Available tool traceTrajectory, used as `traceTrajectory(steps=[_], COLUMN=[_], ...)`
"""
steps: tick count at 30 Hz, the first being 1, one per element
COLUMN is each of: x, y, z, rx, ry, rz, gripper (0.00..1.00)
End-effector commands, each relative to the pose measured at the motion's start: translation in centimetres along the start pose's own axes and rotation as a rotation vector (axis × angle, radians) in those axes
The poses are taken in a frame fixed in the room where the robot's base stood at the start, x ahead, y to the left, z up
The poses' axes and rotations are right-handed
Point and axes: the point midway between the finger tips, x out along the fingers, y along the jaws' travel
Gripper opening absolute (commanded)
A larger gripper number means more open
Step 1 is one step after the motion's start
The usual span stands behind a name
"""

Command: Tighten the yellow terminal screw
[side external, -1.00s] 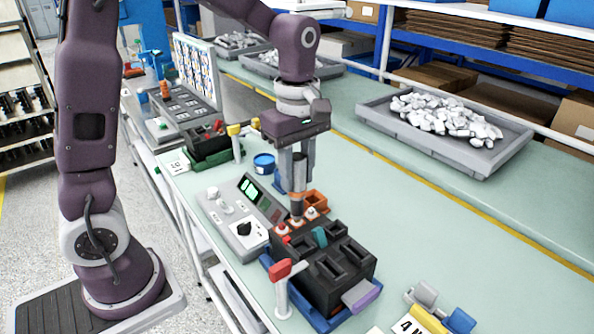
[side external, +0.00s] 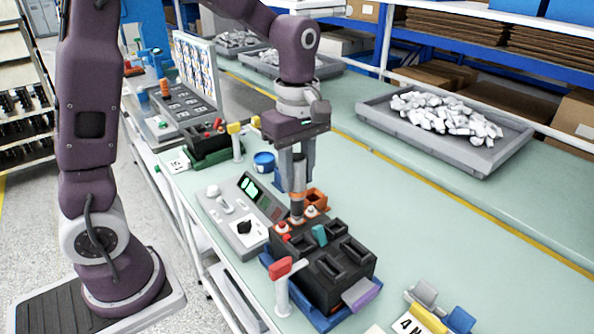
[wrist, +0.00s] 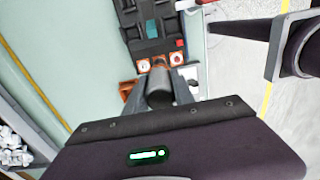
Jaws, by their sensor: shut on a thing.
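My gripper (side external: 297,182) is shut on an upright driver-like tool (side external: 297,205), a grey cylinder with an orange band. The tool also shows end-on between the fingers in the wrist view (wrist: 159,91). The tool hides most of the middle terminal. I cannot make out a yellow screw head, or whether the tip touches one.
A grey test panel (side external: 232,215) with a dark knob and lit display stands left of the block. A red-topped post (side external: 281,268) stands in front. An orange bin (side external: 317,197) and a blue cup (side external: 264,163) are behind.

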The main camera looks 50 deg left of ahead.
Motion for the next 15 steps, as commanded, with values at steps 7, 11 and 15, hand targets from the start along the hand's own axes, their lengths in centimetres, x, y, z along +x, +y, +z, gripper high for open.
traceTrajectory(steps=[7, 11, 15], x=[0.28, 0.44, 0.6], y=[0.02, 0.0, -0.01], z=[0.0, 0.0, 0.01], rx=[0.0, 0.0, 0.0], ry=[0.0, 0.0, 0.0], rz=[0.001, 0.0, 0.0], gripper=[0.0, 0.0, 0.0])
